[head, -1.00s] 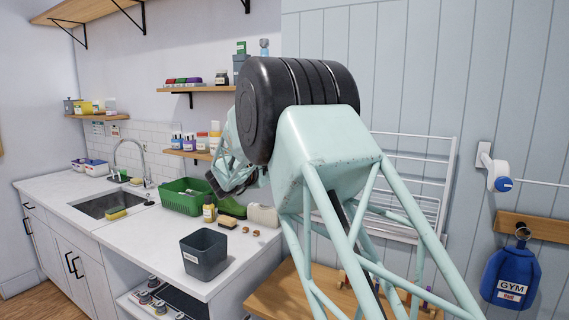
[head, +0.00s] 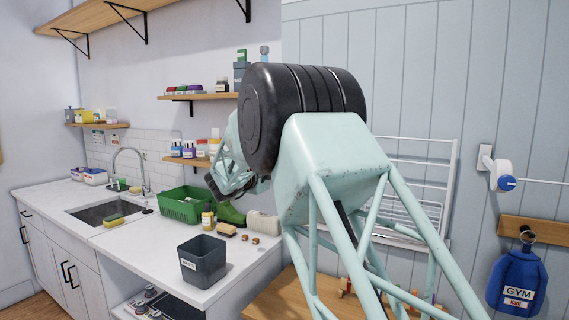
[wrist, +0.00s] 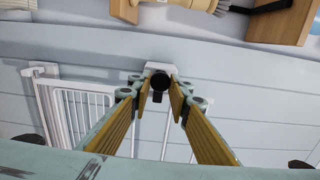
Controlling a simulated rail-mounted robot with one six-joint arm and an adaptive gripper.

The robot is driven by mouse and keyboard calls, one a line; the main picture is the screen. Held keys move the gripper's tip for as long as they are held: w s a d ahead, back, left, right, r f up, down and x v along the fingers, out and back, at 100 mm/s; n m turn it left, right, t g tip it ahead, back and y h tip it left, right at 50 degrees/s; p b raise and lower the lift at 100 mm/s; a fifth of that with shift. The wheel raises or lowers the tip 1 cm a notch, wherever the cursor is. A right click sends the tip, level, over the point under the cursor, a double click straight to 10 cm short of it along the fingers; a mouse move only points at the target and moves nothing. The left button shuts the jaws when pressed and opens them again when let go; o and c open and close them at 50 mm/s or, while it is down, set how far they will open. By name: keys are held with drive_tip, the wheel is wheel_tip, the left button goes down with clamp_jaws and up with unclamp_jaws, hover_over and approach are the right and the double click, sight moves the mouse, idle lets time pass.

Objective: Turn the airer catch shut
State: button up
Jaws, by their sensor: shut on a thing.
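The white airer (head: 442,190) hangs on the panelled wall, partly hidden behind my arm in the head view. Its white bars (wrist: 75,100) show at the left in the wrist view. The airer catch (wrist: 158,82) is a small black round knob in front of a white upright piece. My gripper (wrist: 160,90) has its two yellow-padded fingers closed in on either side of the catch, holding it between the tips. In the head view my arm hides the catch and I cannot make out the fingers.
A wooden surface (head: 275,303) lies below the airer. The counter (head: 140,245) at the left holds a grey bin (head: 202,262) and a green basket (head: 183,207). A white wall fitting with a blue cap (head: 507,183) and a blue GYM bag (head: 517,280) are at the right.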

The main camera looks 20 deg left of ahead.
drive_tip(key=o, duration=0.9)
drive_tip(key=shift+c, duration=0.2)
drive_tip(key=shift+s, duration=0.15)
drive_tip(key=s+a, duration=0.1)
drive_tip(key=s, duration=1)
drive_tip(key=shift+s+a, duration=0.35)
